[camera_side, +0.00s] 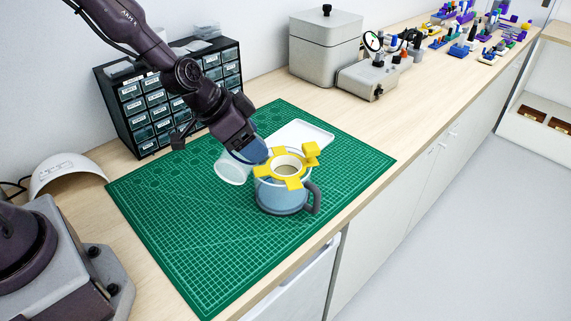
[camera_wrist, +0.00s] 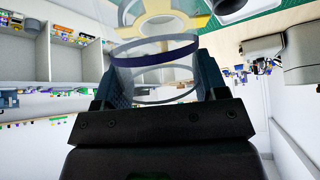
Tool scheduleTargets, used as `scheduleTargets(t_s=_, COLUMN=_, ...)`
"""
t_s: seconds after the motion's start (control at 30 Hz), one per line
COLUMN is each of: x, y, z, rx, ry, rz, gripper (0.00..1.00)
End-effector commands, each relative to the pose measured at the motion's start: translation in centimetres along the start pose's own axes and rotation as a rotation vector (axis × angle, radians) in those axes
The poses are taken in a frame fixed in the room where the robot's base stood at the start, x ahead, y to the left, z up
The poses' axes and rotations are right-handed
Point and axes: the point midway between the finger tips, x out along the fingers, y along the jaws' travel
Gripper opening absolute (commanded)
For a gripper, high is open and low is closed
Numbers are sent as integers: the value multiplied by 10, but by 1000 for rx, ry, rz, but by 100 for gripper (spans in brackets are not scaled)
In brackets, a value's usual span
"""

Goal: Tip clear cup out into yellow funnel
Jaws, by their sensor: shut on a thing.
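The clear cup (camera_side: 230,169) is held in the air beside the yellow funnel (camera_side: 272,171), to its left in the side view. My gripper (camera_side: 248,153) is shut on the cup, and its blue fingers partly cover it. The cup is tilted. In the wrist view the clear cup (camera_wrist: 155,69), with a dark blue band, is between my two fingers. The yellow funnel (camera_wrist: 196,22) shows behind it at the top. The funnel sits on top of a blue-grey mug (camera_side: 281,197) with a handle on the right. I cannot tell whether anything is in the cup.
The mug stands on a green cutting mat (camera_side: 190,235). A white tray (camera_side: 303,134) lies behind it. A dark drawer cabinet (camera_side: 150,110), a grey lidded box (camera_side: 325,50) and a small device (camera_side: 372,77) stand along the back. The mat's front left is clear.

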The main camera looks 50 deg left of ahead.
Motion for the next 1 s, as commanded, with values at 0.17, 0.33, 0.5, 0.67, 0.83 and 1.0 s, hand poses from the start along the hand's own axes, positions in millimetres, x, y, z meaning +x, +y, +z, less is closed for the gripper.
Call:
scheduleTargets(t_s=0.17, x=-2, y=-1, z=8, rx=-4, ry=47, rz=0, gripper=38)
scheduleTargets(t_s=0.33, x=-5, y=-2, z=14, rx=-5, ry=108, rz=0, gripper=38)
scheduleTargets(t_s=0.5, x=-8, y=-1, z=24, rx=-7, ry=191, rz=2, gripper=38)
scheduleTargets(t_s=0.67, x=-12, y=-1, z=34, rx=-7, ry=294, rz=3, gripper=38)
scheduleTargets(t_s=0.83, x=-16, y=0, z=46, rx=-8, ry=407, rz=4, gripper=38)
scheduleTargets(t_s=1.0, x=-18, y=0, z=54, rx=-2, ry=487, rz=3, gripper=38)
